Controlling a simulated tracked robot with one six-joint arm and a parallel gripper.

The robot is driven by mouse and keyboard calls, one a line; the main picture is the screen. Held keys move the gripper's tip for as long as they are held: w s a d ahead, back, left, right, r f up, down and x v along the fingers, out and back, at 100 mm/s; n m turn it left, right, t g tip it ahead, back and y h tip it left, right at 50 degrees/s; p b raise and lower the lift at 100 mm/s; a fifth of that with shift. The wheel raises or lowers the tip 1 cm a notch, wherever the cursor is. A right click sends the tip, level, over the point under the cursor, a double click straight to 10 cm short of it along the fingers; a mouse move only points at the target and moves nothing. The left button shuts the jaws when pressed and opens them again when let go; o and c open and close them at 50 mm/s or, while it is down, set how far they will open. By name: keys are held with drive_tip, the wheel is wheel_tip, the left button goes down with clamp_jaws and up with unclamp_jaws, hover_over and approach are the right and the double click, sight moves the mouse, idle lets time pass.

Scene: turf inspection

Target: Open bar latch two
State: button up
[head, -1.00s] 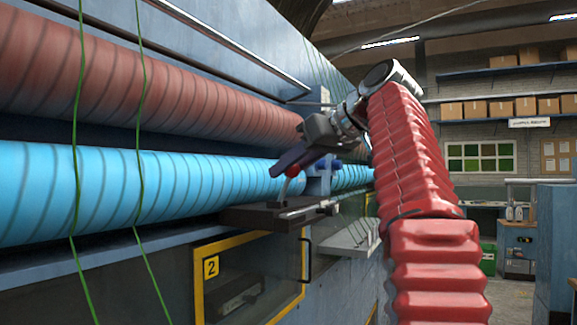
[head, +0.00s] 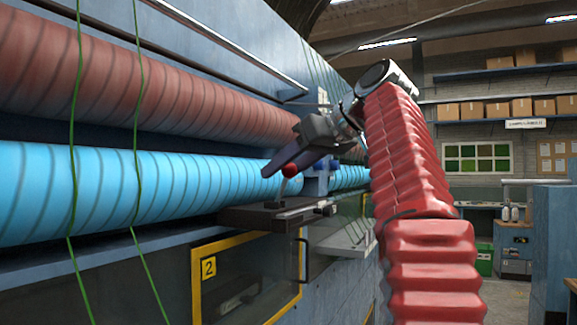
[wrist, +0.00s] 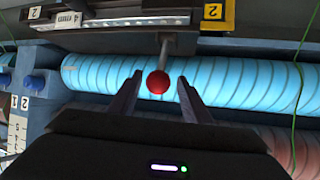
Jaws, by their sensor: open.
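Bar latch two is a thin metal lever with a red ball knob (head: 289,171). It rises from a dark bracket (head: 262,218) on the machine front, above the yellow-framed door (head: 247,275) marked 2. My gripper (head: 271,170) is open, its dark fingers reaching left and down at the knob. In the wrist view the red knob (wrist: 158,83) shows between the two fingertips (wrist: 160,78), with a gap on each side. The lever's rod (wrist: 164,50) runs from the knob to the bracket. I cannot tell exactly how deep the knob sits between the fingers.
A blue ribbed roller (head: 140,190) lies behind the latch, with a brown roller (head: 150,90) above it. Green strands (head: 137,130) hang in front of the rollers at left. A blue block (head: 320,175) stands right of the knob. Shelves with boxes (head: 500,109) are far right.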

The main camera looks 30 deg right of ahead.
drive_tip(key=s+d, duration=0.1)
drive_tip(key=s, duration=0.6)
drive_tip(key=s+d+r, duration=0.1)
drive_tip(key=s+d, duration=0.1)
drive_tip(key=s, duration=0.5)
drive_tip(key=shift+d+r, duration=0.3)
idle(0.5)
drive_tip(key=shift+s, duration=0.1)
